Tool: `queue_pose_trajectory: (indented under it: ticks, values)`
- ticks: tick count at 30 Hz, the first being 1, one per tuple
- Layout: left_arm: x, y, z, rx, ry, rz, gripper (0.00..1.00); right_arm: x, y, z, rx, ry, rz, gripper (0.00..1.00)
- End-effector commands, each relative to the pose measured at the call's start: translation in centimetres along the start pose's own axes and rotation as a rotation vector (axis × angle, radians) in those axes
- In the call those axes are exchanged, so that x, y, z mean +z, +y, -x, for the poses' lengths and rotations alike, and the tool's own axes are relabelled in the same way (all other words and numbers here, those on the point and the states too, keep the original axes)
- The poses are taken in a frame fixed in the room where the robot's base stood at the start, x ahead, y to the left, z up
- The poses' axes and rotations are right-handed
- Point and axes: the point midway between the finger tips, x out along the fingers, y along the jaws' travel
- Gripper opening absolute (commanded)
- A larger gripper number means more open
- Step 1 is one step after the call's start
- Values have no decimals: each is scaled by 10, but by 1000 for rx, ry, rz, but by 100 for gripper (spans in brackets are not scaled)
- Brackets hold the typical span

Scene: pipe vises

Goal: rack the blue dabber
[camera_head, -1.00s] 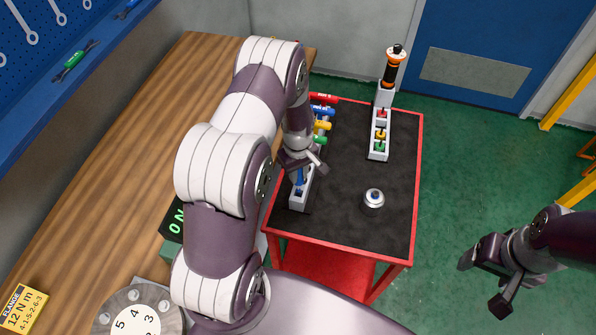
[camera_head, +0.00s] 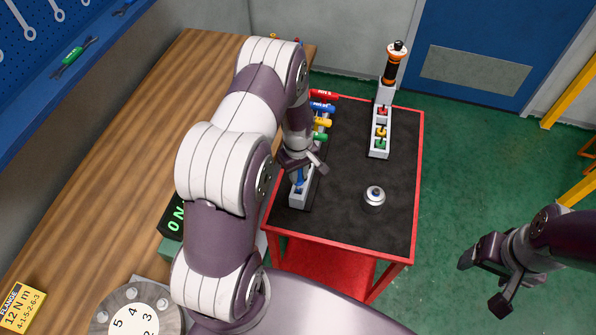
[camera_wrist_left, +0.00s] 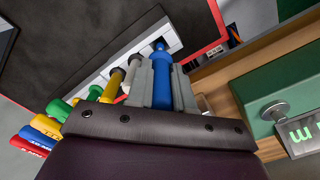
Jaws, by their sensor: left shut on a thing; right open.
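My left gripper (camera_head: 304,170) is shut on the blue dabber (camera_wrist_left: 163,85). A bit of the dabber's blue also shows below the fingers in the head view. The dabber's tip points at the near end of the pale grey rack (camera_head: 297,199), which stands at the cart's left side. In the left wrist view the tip overlaps the slotted rack (camera_wrist_left: 174,36); I cannot tell how deep it sits. My right gripper (camera_head: 482,279) is open and empty, off to the right beyond the cart.
Tools with red (camera_head: 323,94), blue, yellow and green handles line the cart's left side. A second rack (camera_head: 380,153) with coloured slots stands behind, with an orange-and-black tool (camera_head: 392,70) at its far end. A silver round pot (camera_head: 374,197) stands on the black cart top (camera_head: 350,225).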

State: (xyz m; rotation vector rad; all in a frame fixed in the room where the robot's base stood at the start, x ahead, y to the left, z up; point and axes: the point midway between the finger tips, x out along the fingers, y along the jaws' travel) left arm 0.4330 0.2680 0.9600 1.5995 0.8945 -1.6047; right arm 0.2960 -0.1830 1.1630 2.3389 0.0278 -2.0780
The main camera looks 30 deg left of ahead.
Motion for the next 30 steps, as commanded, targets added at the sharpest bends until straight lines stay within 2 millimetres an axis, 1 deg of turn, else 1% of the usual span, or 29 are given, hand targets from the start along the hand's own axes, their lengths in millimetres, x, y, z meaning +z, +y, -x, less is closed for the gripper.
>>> queue_pose_trajectory:
  ticks: [30]
  values:
    - [0, 0, -15, 0, 0, 0, 2, 1, 0, -11, 0, 0, 0, 74]
